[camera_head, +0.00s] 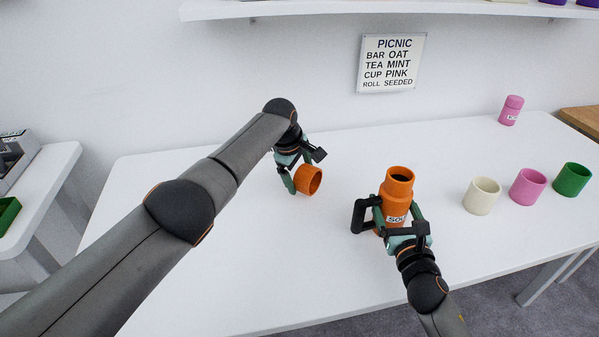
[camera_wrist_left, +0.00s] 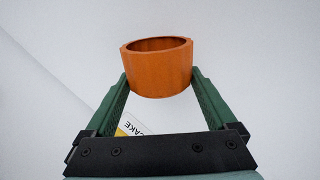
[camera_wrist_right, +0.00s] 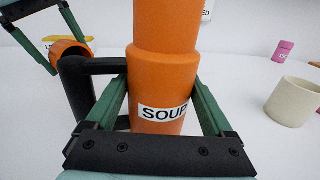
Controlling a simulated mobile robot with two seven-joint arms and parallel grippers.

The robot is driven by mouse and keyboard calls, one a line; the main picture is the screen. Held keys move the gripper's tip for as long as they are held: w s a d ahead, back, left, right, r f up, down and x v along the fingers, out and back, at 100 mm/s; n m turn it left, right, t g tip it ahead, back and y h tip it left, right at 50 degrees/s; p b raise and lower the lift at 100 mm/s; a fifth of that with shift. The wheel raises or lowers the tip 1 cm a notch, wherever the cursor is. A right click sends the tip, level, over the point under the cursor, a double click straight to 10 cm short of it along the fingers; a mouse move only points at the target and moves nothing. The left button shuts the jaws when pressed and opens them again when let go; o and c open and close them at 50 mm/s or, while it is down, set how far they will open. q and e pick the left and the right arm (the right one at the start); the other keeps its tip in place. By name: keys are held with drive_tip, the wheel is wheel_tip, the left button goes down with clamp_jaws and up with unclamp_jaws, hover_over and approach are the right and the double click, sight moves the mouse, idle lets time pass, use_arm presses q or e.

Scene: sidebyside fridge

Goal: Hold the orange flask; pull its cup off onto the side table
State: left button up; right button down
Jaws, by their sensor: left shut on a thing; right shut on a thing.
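The orange flask (camera_head: 398,188) stands upright on the white side table (camera_head: 290,260), its dark mouth open at the top. It has a black side handle (camera_wrist_right: 80,88) and a "SOUP" label (camera_wrist_right: 163,113). My right gripper (camera_head: 396,212) is shut around its lower body, from the front. The orange cup (camera_head: 308,180) is apart from the flask, to its left. My left gripper (camera_head: 301,172) is shut on it, with a finger on either side, as the left wrist view shows (camera_wrist_left: 158,82). The cup lies tilted, opening facing right in the head view; I cannot tell if it touches the table.
Cream (camera_head: 482,195), pink (camera_head: 528,186) and green (camera_head: 572,179) cups stand right of the flask. A pink flask (camera_head: 511,110) stands at the back right. The table's left and front are clear. A sign (camera_head: 391,63) hangs behind.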

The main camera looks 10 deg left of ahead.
use_arm(q)
drive_tip(key=shift+f, duration=0.7)
use_arm(e)
drive_tip(key=shift+f, duration=0.45)
use_arm(q)
drive_tip(key=o, duration=1.2)
drive_tip(key=shift+r, duration=0.15)
drive_tip(key=v, duration=1.2)
drive_tip(key=shift+a, duration=0.1)
use_arm(e)
drive_tip(key=shift+c, duration=0.6)
unclamp_jaws()
drive_tip(key=shift+o, duration=0.6)
drive_tip(key=shift+r, duration=0.2)
